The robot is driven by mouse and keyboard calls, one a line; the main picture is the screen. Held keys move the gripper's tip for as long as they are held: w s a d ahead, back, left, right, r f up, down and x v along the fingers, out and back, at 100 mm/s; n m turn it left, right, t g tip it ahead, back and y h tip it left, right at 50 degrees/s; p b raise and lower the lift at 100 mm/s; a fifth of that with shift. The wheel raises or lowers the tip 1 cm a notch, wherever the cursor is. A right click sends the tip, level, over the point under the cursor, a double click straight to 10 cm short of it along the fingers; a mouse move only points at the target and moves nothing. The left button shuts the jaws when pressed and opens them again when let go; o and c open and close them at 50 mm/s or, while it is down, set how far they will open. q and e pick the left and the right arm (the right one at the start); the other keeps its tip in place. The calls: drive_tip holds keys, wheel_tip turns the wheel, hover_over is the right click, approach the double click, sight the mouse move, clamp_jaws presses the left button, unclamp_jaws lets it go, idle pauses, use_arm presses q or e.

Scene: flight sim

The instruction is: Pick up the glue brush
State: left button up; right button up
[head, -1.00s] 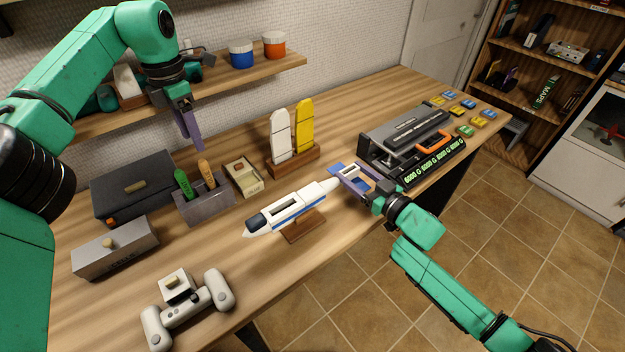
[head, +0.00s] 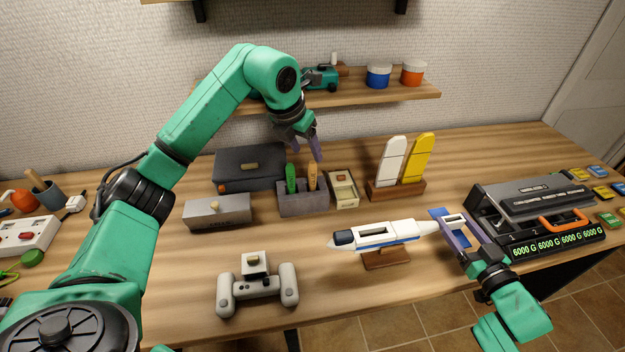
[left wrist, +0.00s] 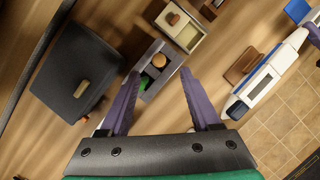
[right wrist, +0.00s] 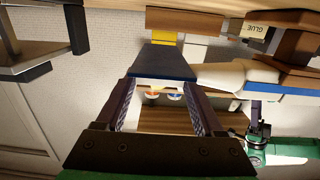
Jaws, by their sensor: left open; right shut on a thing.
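A grey holder (head: 303,203) stands on the bench with a green handle (head: 291,178) and an orange-tan handle (head: 312,176) upright in it. I cannot tell for sure which is the glue brush. My left gripper (head: 316,150) is open and empty just above the holder. In the left wrist view, the tan handle's round end (left wrist: 159,60) and the green handle (left wrist: 146,84) lie between the open fingers (left wrist: 160,75). My right gripper (head: 456,232) is shut on the blue tail piece (head: 437,214) of the white model plane (head: 385,236); this blue piece also shows in the right wrist view (right wrist: 178,62).
A dark case (head: 235,168) and a grey block (head: 217,212) are left of the holder. A cream box (head: 344,188) is close on its right. White and yellow panels (head: 405,160) stand behind the plane. A shelf (head: 350,90) overhangs the back.

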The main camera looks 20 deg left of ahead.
sight(311, 164)
use_arm(q)
drive_tip(key=x, duration=0.8)
drive_tip(key=shift+f, duration=0.4)
clamp_jaws()
